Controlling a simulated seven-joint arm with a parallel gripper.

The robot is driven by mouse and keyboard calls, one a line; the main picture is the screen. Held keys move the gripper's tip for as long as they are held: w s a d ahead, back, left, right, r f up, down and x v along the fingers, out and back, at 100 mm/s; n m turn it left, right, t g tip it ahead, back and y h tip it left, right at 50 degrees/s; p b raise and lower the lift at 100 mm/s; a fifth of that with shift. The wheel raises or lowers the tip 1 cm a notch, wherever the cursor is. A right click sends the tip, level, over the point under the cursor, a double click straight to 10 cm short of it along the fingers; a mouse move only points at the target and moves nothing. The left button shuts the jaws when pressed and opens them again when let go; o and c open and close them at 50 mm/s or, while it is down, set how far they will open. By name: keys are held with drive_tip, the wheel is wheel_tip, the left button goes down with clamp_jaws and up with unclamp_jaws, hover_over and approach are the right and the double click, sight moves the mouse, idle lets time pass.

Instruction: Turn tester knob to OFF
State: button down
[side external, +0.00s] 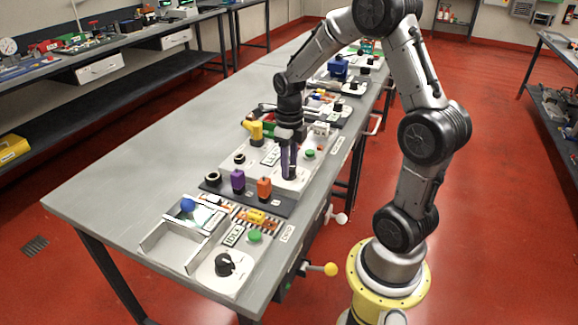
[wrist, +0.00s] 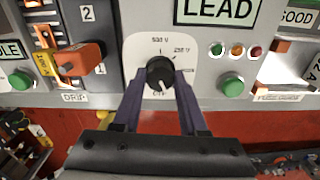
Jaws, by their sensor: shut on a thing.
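The tester knob (wrist: 160,72) is a round black dial on a white plate (wrist: 136,52) in the wrist view. The plate has marks for 500 V and 250 V above and to the right, and a partly covered label below the knob that seems to read OFF. A small light mark shows on the knob's lower side; its exact setting is hard to tell. My gripper (wrist: 157,80) is shut on the knob, with one purple-grey finger at each side. In the side view my gripper (side external: 289,172) points down at the bench panel and largely hides the knob.
A LEAD sign (wrist: 218,10) is above right of the knob, with a green button (wrist: 231,86) below it. An orange block (wrist: 84,57) is at the left.

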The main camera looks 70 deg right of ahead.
drive_tip(key=m, duration=0.2)
drive_tip(key=shift+r+m, duration=0.15)
drive_tip(key=shift+m, duration=0.25)
drive_tip(key=shift+d+m, duration=0.1)
drive_tip(key=shift+m, duration=0.3)
drive_tip(key=c, duration=0.5)
unclamp_jaws()
drive_tip(key=shift+r, duration=1.6)
